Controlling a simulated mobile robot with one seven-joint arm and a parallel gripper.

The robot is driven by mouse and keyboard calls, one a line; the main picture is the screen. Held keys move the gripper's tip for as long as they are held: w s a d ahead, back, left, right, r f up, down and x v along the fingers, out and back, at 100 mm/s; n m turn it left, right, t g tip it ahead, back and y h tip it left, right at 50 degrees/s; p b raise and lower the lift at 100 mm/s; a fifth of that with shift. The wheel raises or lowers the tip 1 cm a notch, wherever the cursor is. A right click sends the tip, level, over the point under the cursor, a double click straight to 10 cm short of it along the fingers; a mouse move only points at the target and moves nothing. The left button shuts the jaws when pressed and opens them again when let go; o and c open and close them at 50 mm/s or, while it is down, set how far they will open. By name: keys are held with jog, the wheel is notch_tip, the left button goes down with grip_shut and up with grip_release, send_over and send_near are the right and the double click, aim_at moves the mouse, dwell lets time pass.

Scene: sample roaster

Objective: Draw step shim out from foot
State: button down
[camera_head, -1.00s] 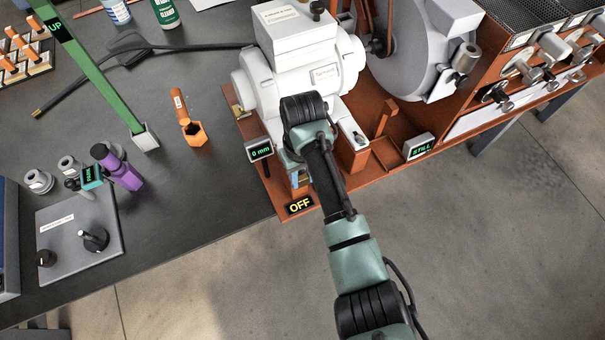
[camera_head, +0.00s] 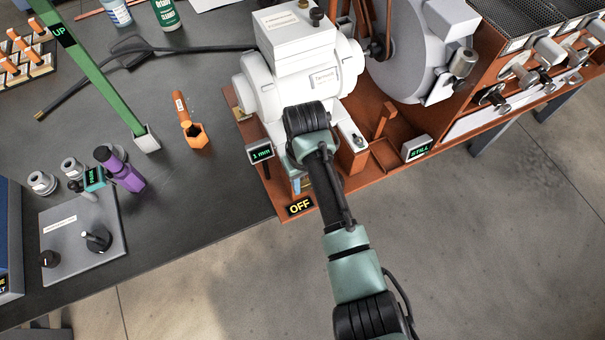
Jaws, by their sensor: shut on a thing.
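My gripper (camera_head: 300,176) is at the front foot of the white motor (camera_head: 305,65), on the rust-red base plate. My own wrist and dark joint cover most of it from above. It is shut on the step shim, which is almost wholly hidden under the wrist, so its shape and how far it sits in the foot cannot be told. A small display (camera_head: 260,153) just left of the gripper reads "1 mm". A second display (camera_head: 418,147) to the right reads "STILL".
An "OFF" sign (camera_head: 300,206) lies at the plate's front corner, close to my gripper. A green bar (camera_head: 95,75) marked "UP", an orange tool holder (camera_head: 195,135) and a purple bottle-like tool (camera_head: 126,172) stand to the left. The floor in front is clear.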

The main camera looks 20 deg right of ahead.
jog(key=shift+s+d+p, duration=0.1)
jog(key=shift+s+p, duration=1.75)
jog(key=shift+s, duration=0.2)
jog(key=c, duration=0.6)
grip_release()
jog(key=shift+s, duration=0.1)
jog(key=shift+o, duration=0.2)
jog(key=shift+r, duration=0.1)
notch_tip(320, 180, up, 13)
jog(key=shift+p, duration=0.3)
